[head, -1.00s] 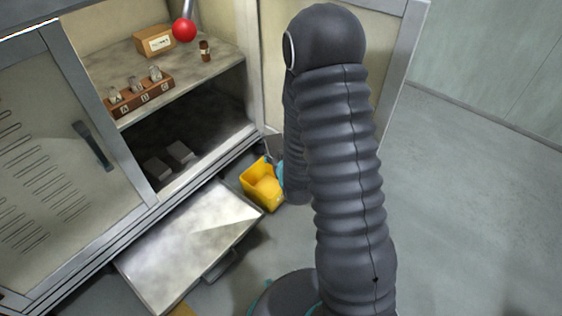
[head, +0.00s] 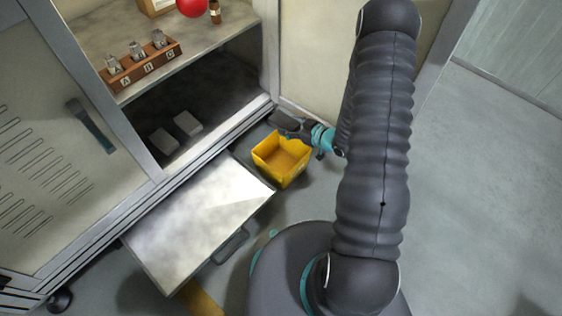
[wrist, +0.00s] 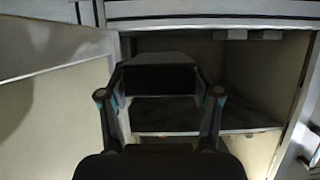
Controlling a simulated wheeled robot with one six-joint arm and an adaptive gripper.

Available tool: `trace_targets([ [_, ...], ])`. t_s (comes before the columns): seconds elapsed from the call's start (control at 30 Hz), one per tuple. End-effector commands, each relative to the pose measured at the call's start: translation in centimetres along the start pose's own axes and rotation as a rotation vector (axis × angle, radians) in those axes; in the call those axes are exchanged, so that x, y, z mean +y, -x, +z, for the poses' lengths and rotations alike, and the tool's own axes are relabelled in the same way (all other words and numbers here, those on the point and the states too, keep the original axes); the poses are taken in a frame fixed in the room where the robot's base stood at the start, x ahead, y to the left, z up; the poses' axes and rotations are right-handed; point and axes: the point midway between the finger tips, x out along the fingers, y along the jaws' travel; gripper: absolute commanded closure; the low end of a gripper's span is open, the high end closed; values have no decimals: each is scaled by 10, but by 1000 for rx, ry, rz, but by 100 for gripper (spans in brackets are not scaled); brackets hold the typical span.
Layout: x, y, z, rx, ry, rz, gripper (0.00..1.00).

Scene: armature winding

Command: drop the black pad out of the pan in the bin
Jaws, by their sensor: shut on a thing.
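My gripper (head: 303,130) is just behind the upper right rim of the yellow bin in the head view, with its dark end pointing left. In the wrist view my gripper (wrist: 160,80) is shut on a dark, flat-topped thing (wrist: 158,60), which looks like the black pad. The yellow bin (head: 281,178) stands open on the floor and its visible inside looks empty. The bin does not show in the wrist view. I cannot make out a pan in either view.
An open cabinet has a shelf with a labelled wooden rack (head: 142,67), a small brown bottle (head: 214,12) and a red ball (head: 192,6). Two grey blocks (head: 187,123) lie in its lower bay. A pale pulled-out drawer (head: 195,222) lies left of the bin. The floor at right is clear.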

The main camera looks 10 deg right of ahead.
Motion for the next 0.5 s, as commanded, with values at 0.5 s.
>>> trace_targets([
  [0.5,-1,-3,34,5,24,-64,72],
])
